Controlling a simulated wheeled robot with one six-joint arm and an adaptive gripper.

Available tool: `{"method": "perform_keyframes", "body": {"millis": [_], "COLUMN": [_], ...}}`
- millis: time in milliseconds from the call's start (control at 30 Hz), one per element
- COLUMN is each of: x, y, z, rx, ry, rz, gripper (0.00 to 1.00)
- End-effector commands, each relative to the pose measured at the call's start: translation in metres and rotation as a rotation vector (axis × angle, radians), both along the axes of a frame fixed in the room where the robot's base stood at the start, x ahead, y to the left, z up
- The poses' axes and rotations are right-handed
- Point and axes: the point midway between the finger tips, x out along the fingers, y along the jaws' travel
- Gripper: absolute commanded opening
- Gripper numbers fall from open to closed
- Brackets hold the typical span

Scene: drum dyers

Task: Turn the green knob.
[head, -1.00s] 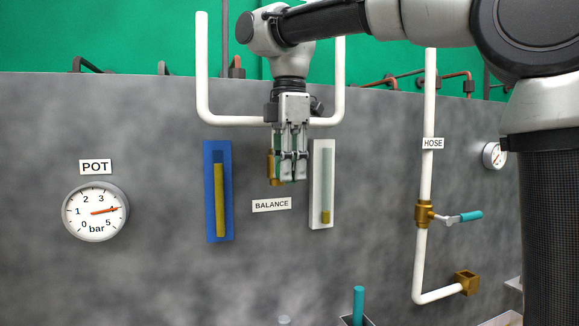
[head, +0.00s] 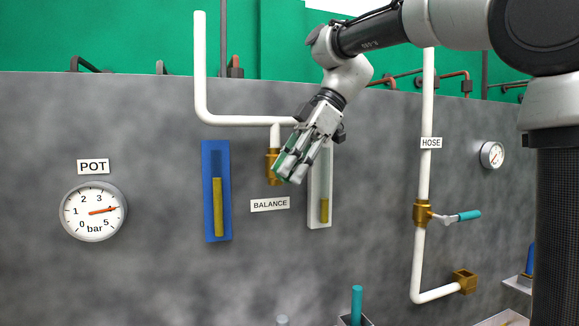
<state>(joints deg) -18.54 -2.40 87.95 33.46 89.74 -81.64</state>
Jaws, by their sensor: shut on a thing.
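The green knob (head: 287,158) belongs to the brass valve (head: 271,165) on the white pipe above the BALANCE label (head: 270,204). Only a little of its green shows between my fingers; the rest is hidden. My gripper (head: 288,172) is shut on the knob and tilted, with its fingertips pointing down and left. The blue-framed sight tube (head: 206,190) left of the valve holds a tall yellow column. The white-framed tube (head: 314,218) to the right holds a short one, and my gripper covers part of its top.
A POT gauge (head: 94,212) is on the wall at left. At right, a HOSE pipe (head: 424,185) carries a brass valve with a teal lever (head: 468,216). A teal upright handle (head: 357,305) stands at the bottom. The wall below the BALANCE label is bare.

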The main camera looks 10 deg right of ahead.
Motion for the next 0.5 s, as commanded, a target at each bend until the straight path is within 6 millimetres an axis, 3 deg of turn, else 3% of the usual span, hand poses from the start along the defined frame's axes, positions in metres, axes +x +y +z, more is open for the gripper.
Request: {"method": "perform_keyframes", "body": {"millis": [500], "x": [0.0019], "y": [-0.005], "z": [-0.0039], "rx": [0.431], "ry": [0.086], "rz": [-0.005], "gripper": [0.03]}}
